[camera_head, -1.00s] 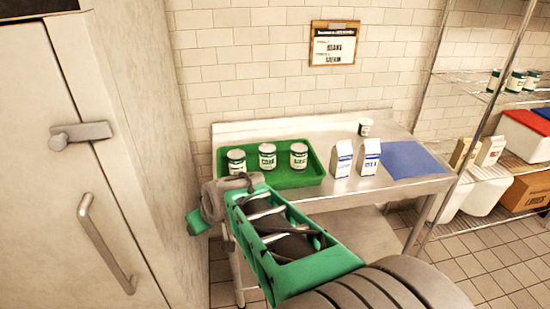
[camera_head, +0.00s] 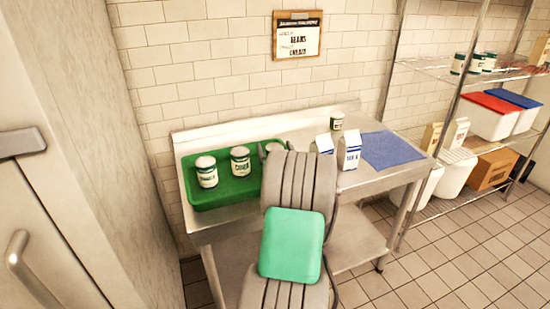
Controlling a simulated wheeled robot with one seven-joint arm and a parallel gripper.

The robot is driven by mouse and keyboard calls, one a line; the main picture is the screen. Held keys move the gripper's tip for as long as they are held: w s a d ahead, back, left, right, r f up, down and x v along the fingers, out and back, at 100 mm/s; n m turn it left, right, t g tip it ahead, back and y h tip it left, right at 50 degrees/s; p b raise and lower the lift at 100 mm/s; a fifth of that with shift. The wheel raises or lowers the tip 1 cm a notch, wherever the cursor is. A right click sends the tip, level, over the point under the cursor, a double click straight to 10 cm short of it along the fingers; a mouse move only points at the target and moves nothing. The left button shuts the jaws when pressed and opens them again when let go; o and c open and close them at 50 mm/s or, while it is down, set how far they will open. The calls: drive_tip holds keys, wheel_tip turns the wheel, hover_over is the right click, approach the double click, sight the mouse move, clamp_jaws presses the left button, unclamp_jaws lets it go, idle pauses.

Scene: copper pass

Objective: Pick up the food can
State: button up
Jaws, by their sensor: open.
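Two food cans with white and dark green labels stand upright in a green tray (camera_head: 232,192) on the steel table: a left can (camera_head: 206,173) and a middle can (camera_head: 240,161). A third can (camera_head: 274,147) at the tray's right end shows only its top; my arm hides the rest. A smaller green-and-white can (camera_head: 337,121) stands alone at the back of the table. My gripper (camera_head: 268,153) is mostly hidden behind my arm, by the third can. It is open, and I cannot tell whether it touches that can.
Two cartons (camera_head: 349,153) stand right of my arm, one partly covered. A blue mat (camera_head: 388,150) lies on the table's (camera_head: 300,122) right. A wire shelf (camera_head: 450,160) with cans and bins stands at right. A cabinet (camera_head: 40,220) is close at left. Floor is clear at lower right.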

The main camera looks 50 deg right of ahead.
drive_tip(key=shift+d, duration=0.1)
drive_tip(key=shift+c, duration=0.2)
clamp_jaws()
drive_tip(key=shift+r, duration=0.15)
idle(0.6)
